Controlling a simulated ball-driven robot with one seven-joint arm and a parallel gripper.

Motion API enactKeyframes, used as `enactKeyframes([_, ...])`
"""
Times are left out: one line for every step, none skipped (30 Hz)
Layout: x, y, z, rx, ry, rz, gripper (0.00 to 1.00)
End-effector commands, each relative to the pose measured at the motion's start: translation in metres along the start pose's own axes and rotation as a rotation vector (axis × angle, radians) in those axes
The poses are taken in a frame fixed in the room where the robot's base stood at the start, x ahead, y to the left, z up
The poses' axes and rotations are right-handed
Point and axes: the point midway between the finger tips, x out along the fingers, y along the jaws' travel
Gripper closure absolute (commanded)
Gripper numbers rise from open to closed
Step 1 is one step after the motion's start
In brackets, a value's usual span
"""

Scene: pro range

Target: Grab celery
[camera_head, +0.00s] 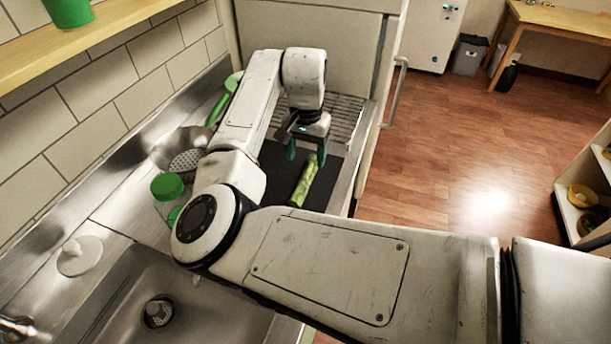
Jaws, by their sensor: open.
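The celery (304,181) is a pale green stalk lying on a dark mat (327,182) on the counter past the sink. My gripper (306,154) has teal fingertips, points downward and is open. It is just above the far end of the celery, and one fingertip overlaps that end in the picture. I cannot tell whether they touch. My arm hides part of the counter and may cover the near end of the mat.
A metal colander (182,150), a green-lidded jar (168,188) and a green utensil (218,108) stand left of my arm. The sink (190,305) is in front. A ribbed drainer (345,115) lies behind the mat. A wall panel closes the back.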

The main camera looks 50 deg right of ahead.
Motion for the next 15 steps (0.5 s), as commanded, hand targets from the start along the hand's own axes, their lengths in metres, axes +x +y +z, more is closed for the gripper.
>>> enactKeyframes([0.004,0.0,0.0,-0.001,0.0,0.0,0.32])
enactKeyframes([0.005,0.0,0.0,-0.001,0.001,0.0,0.32])
enactKeyframes([0.007,0.0,0.0,-0.001,0.001,0.0,0.32])
enactKeyframes([0.009,0.0,0.0,-0.001,0.0,0.0,0.32])
enactKeyframes([0.011,0.0,0.0,-0.001,0.0,0.0,0.32])
enactKeyframes([0.014,-0.001,0.001,-0.002,-0.001,0.0,0.32])
enactKeyframes([0.018,-0.001,0.001,-0.002,-0.001,0.0,0.32])
enactKeyframes([0.021,-0.001,0.001,-0.002,-0.001,0.0,0.32])
enactKeyframes([0.027,-0.001,0.001,-0.002,-0.002,0.0,0.32])
enactKeyframes([0.032,-0.001,0.001,-0.003,-0.002,0.0,0.32])
enactKeyframes([0.036,-0.001,0.001,-0.002,-0.002,0.0,0.32])
enactKeyframes([0.043,-0.001,0.001,-0.002,-0.001,0.001,0.32])
enactKeyframes([0.047,-0.001,0.001,-0.002,-0.001,0.001,0.32])
enactKeyframes([0.051,-0.001,0.001,-0.001,-0.002,0.001,0.32])
enactKeyframes([0.054,-0.001,0.001,-0.001,0.0,0.001,0.32])
